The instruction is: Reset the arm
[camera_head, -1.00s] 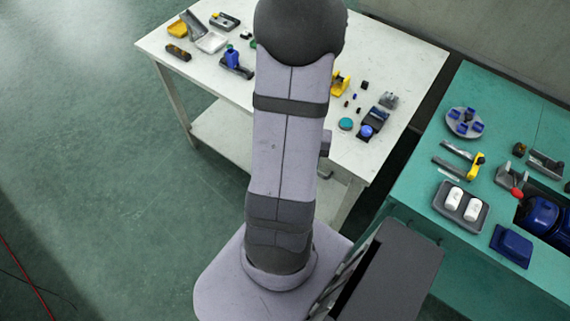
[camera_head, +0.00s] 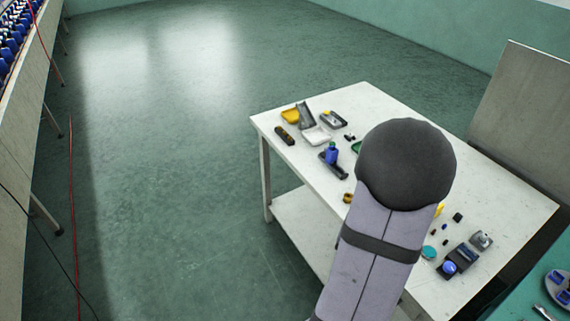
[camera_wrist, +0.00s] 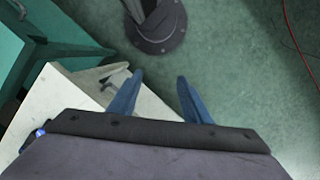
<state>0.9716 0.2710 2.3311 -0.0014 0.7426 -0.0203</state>
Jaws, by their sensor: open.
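My gripper (camera_wrist: 159,76) shows in the wrist view. Its two blue fingers are spread wide apart, with nothing between them. Past the fingers lie the green floor and part of a white table top. In the head view my arm (camera_head: 372,270) rises in front of the white table (camera_head: 385,105), with its dark rounded joint covering part of the table top. My gripper is not visible in the head view.
A green table (camera_head: 520,300) is at lower right. A red cable (camera_head: 72,220) crosses the floor at left. Open floor (camera_head: 180,170) lies left of the table.

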